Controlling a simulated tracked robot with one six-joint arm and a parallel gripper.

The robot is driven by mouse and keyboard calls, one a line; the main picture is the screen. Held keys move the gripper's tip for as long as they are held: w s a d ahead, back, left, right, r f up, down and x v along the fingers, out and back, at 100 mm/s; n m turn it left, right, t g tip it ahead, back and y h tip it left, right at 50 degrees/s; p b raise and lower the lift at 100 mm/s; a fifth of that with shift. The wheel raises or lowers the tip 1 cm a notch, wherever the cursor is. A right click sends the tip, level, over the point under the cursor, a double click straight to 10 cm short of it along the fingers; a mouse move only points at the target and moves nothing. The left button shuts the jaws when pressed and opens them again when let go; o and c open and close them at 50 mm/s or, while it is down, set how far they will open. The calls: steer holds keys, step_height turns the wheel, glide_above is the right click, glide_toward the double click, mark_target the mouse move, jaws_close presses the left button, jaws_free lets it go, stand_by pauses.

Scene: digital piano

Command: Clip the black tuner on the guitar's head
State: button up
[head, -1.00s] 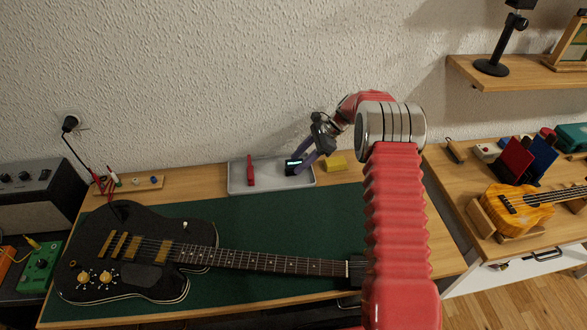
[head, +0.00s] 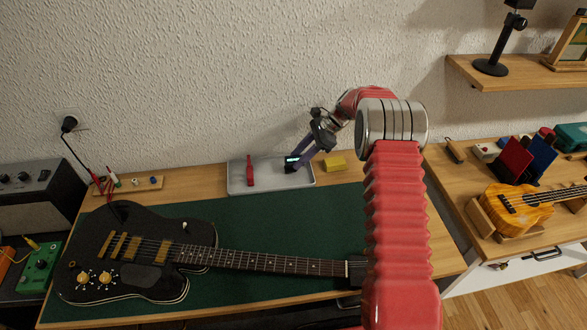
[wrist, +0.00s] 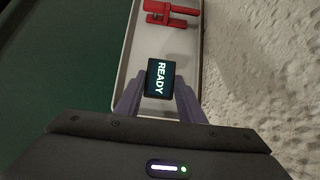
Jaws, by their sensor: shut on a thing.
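The black tuner (head: 291,161) has a lit screen, and in the wrist view the tuner (wrist: 160,77) reads "READY". My gripper (head: 300,160) is shut on it, with the purple fingers on either side, over the right part of the grey tray (head: 236,187). The wrist view shows the tuner between the fingertips of my gripper (wrist: 159,98). The black guitar (head: 140,250) lies on the green mat (head: 300,215) with its neck pointing right.
A red clamp-like thing (head: 250,172) lies in the tray, left of the tuner; it also shows in the wrist view (wrist: 168,13). A yellow block (head: 334,162) sits right of the tray. A ukulele (head: 520,208) rests on the right-hand desk.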

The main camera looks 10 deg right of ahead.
mark_target(289, 160)
steer(key=shift+r, duration=2.15)
steer(key=shift+w+a+r+m+t, duration=0.15)
steer(key=shift+a+r+m+t, duration=0.4)
steer(key=shift+a+m, duration=0.15)
steer(key=shift+w+a+r+m+t, duration=0.1)
steer(key=shift+a+r+m+t, duration=0.4)
steer(key=shift+a+m, duration=0.15)
steer(key=shift+s+a+r+m+t+h, duration=0.1)
steer(key=shift+a+r+m+t+h, duration=0.2)
steer(key=shift+a+r+m+t, duration=0.4)
steer(key=s+d+r+m+t+h, duration=0.1)
steer(key=s+d+m+t+h, duration=0.1)
steer(key=s+m, duration=0.5)
steer(key=s+d+m+t+h, duration=0.2)
steer(key=s+d+m+h, duration=0.2)
steer(key=s+m, duration=0.3)
steer(key=shift+s+r+h, duration=0.35)
steer(key=shift+s+h, duration=0.25)
steer(key=shift+s, duration=0.15)
